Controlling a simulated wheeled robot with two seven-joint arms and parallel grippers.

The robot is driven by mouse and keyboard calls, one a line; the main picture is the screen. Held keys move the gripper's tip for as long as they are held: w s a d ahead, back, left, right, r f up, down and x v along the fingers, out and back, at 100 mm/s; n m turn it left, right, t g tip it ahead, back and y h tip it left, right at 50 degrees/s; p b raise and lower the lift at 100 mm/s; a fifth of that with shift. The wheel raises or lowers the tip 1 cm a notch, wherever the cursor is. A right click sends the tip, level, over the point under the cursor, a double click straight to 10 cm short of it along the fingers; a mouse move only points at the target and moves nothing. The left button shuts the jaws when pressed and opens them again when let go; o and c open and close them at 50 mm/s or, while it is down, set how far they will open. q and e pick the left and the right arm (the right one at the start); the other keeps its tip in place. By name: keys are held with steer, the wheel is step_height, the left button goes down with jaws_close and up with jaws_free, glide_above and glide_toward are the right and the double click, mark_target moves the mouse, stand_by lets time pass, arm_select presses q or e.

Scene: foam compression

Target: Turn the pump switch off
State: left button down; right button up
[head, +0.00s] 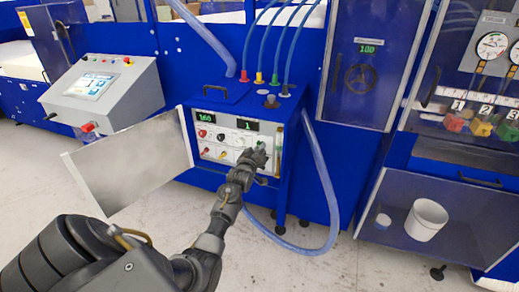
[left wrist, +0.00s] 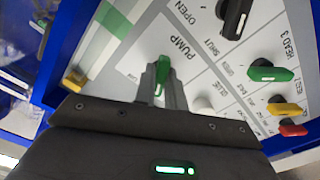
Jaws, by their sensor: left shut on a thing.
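The control panel (head: 222,138) is on the front of a blue box, with two green number displays at its top. My left gripper (head: 257,156) is at the right part of this panel. In the left wrist view, the pump switch (left wrist: 162,68) is a small green lever beside the printed word PUMP. My left gripper (left wrist: 162,88) is shut on it, one finger on each side. The fingers hide part of the switch, and the head view does not show its position clearly. My right gripper is not in view.
The panel's open metal door (head: 128,165) stands to the left. A clear hose (head: 324,185) loops down at the right of the box. Black, green, yellow and red knobs (left wrist: 270,74) sit near the gripper. A grey console (head: 105,90) is at left.

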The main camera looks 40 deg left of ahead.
arm_select(q)
steer(key=c, duration=1.5)
jaws_free()
steer(key=shift+o, duration=0.2)
steer(key=shift+s, duration=0.1)
steer(key=b+v, duration=0.2)
steer(key=v, duration=0.8)
steer(key=shift+s, duration=0.3)
steer(key=shift+d, duration=0.15)
